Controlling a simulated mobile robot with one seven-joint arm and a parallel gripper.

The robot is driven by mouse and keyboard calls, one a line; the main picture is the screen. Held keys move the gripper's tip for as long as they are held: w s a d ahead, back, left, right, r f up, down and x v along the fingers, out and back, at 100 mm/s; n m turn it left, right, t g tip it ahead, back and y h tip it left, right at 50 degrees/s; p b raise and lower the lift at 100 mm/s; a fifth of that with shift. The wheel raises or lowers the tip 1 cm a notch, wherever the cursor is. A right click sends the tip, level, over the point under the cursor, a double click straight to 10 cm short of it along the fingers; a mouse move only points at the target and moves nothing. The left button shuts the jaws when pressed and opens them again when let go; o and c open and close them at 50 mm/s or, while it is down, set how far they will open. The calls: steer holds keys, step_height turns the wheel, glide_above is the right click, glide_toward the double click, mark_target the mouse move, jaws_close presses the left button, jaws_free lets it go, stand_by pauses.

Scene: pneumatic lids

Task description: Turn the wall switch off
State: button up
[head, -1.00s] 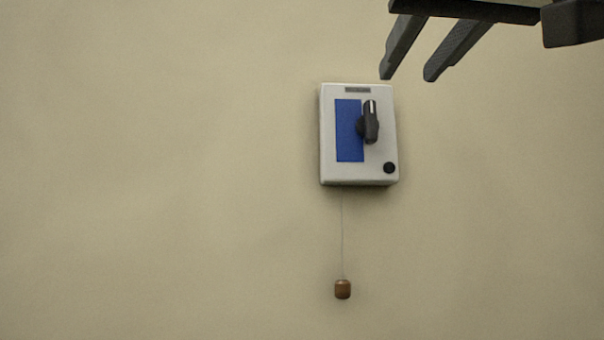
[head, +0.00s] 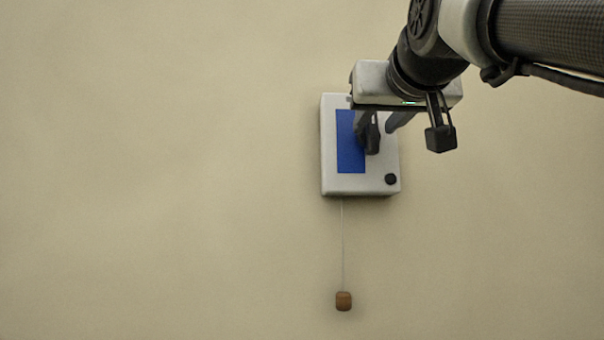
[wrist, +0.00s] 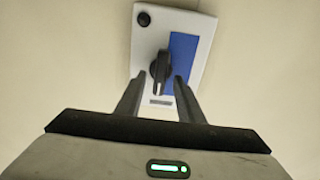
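The wall switch is a white box (head: 345,188) on a beige wall, with a blue panel (head: 350,150) and a black rotary handle (head: 373,143). The handle (wrist: 160,68) also shows in the wrist view, between the fingertips. My gripper (head: 380,125) is open in front of the upper part of the box, one finger on each side of the handle. In the wrist view my gripper (wrist: 160,80) shows clear gaps beside the handle; I cannot tell whether a finger touches it. My gripper hides the top right of the box in the head view.
A small black round button (head: 390,179) sits at the lower right of the box. A brown wooden knob (head: 343,301) hangs on a thin cord below the box. The wall around is bare.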

steer(key=shift+w, duration=0.65)
jaws_close()
